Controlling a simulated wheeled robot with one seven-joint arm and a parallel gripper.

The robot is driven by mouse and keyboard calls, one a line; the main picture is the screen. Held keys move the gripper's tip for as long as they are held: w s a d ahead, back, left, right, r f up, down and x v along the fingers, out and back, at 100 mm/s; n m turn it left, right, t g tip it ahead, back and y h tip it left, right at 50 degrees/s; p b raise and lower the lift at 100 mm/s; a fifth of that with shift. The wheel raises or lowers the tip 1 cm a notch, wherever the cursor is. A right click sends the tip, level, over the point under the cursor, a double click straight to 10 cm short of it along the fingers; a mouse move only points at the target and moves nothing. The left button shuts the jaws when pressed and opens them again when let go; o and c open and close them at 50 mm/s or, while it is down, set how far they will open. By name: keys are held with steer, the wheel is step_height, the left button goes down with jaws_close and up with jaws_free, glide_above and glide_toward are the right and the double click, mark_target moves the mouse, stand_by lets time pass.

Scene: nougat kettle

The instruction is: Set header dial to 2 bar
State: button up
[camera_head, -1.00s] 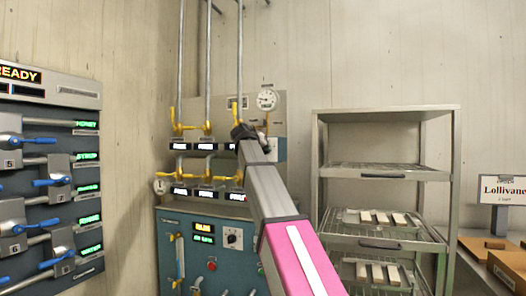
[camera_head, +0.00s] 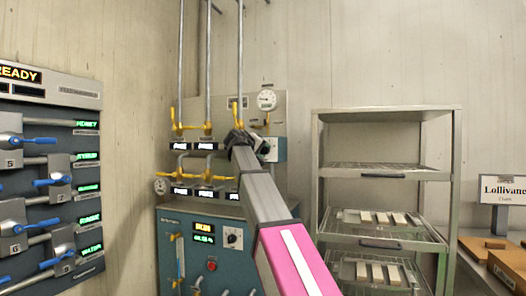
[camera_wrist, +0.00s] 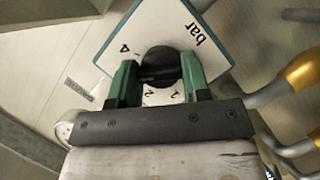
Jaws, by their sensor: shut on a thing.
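The header dial is a round black knob (camera_wrist: 158,66) on a white, blue-edged plate (camera_wrist: 150,28) marked "bar" and "4", with other figures partly hidden by my gripper. My gripper (camera_wrist: 159,80) has its green fingers on either side of the knob and is shut on it. Which figure the knob points to I cannot tell. In the head view the dial's blue-edged box (camera_head: 275,150) shows just right of my gripper (camera_head: 258,147), which hides the knob. A round white gauge (camera_head: 267,99) sits above it; its reading is too small to tell.
Yellow valve handles (camera_head: 178,127) and pipes (camera_head: 208,60) stand left of my gripper, close to it. A blue control cabinet (camera_head: 185,225) is below. A metal rack (camera_head: 385,112) with trays stands right. A valve panel (camera_head: 50,92) is at the far left.

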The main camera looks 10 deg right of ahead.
steer(key=n+h, duration=0.1)
steer(key=n, duration=0.1)
steer(key=n+h, duration=0.1)
steer(key=n, duration=0.1)
steer(key=shift+f+n+t, duration=0.15)
steer(key=shift+n+t, duration=0.15)
steer(key=n, duration=0.2)
steer(key=n+t+h, duration=0.1)
steer(key=n, duration=0.2)
steer(key=shift+t+h, duration=0.3)
steer(key=shift+n, duration=0.4)
steer(key=o, duration=0.9)
steer(key=shift+a, duration=0.1)
steer(key=v, duration=1)
steer(key=shift+s+a+f, duration=0.15)
steer(key=shift+s+a, duration=0.05)
steer(key=shift+a, duration=0.05)
